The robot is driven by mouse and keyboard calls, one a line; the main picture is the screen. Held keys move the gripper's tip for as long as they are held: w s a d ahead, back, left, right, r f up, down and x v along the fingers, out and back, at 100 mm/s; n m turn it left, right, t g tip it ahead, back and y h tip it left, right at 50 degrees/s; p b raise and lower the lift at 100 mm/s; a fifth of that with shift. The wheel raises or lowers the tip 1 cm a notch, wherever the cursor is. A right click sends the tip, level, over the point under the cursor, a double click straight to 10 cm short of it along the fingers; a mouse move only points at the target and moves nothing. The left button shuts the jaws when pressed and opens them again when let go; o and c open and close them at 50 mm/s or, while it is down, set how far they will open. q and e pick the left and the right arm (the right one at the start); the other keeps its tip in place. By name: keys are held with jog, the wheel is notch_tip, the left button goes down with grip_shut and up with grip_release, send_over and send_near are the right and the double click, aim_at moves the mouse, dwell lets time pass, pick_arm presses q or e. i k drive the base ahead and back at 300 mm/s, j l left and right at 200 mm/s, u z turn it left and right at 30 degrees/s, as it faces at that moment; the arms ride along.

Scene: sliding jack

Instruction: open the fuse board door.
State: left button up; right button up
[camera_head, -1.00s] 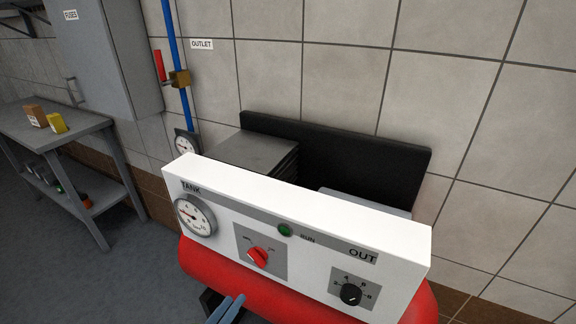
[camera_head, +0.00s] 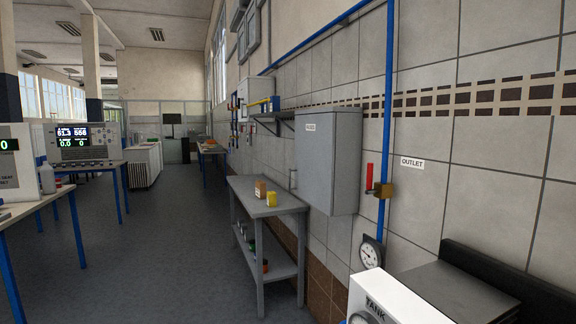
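The fuse board is a grey metal wall cabinet (camera_head: 328,160) labelled "FUSES", right of centre in the head view. Its door looks shut. The cabinet hangs on the tiled wall, above and behind the right end of a grey workbench. Neither of my grippers shows in the head view.
A blue pipe (camera_head: 388,120) with a red-handled valve (camera_head: 370,178) runs beside the cabinet. The white compressor panel (camera_head: 395,300) is at lower right. The floor (camera_head: 170,250) at left is clear.

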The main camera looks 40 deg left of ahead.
aim_at(314, 134)
jog(key=u, duration=0.95)
jog(key=i+j+z, duration=0.1)
jog(key=i+j, duration=0.2)
jog(key=i+j+z, duration=0.15)
jog(key=i+j, duration=0.15)
jog(key=i+j+z, duration=0.1)
jog(key=i+j, duration=0.15)
jog(key=j, duration=0.25)
jog(key=i+j+z, duration=0.15)
jog(key=i+j, duration=0.15)
jog(key=i+j+z, duration=0.1)
jog(key=j, duration=0.45)
jog(key=i+j+z, duration=0.25)
jog(key=i+j, duration=0.2)
jog(key=i, duration=0.2)
jog(key=i+j+z, duration=0.3)
jog(key=i+j, duration=0.25)
jog(key=i, duration=0.1)
